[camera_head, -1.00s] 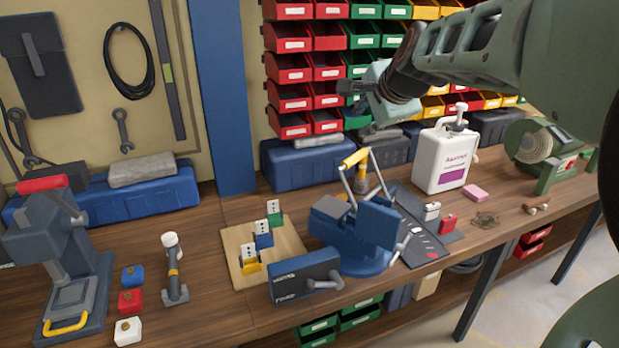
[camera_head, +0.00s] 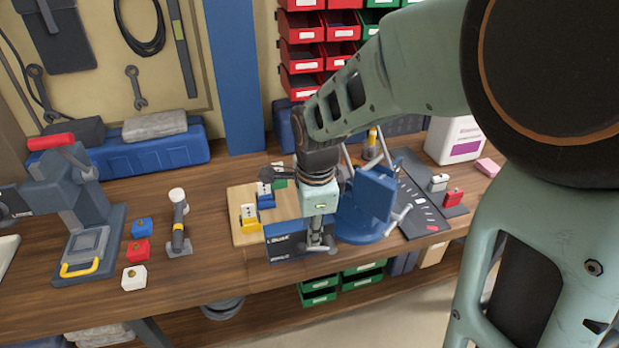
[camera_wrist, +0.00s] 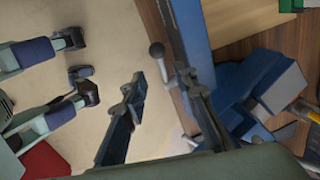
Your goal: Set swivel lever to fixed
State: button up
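The dark blue lever box (camera_head: 283,246) stands at the front edge of the workbench, beside the blue vise (camera_head: 366,205). Its white lettering is partly covered and too small to read surely. In the wrist view the box's blue side (camera_wrist: 190,28) runs along the top middle, and the swivel lever (camera_wrist: 158,52) shows as a grey rod with a round knob. My gripper (camera_head: 318,246) points down at the right part of the box and hides the lever there. In the wrist view my gripper (camera_wrist: 162,80) is open, with the lever in the gap near the fingertips.
The wooden board (camera_head: 238,198) with coloured socket boxes lies behind the lever box. The vise is close on the right in the head view. The grey mat (camera_head: 427,210) lies further right. Free floor (camera_head: 420,298) shows in front of the bench edge.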

jog(key=f, duration=0.3)
jog(key=w+f, duration=0.1)
jog(key=f, duration=0.3)
jog(key=shift+w+a+f, duration=0.15)
jog(key=shift+w, duration=0.05)
grip_shut()
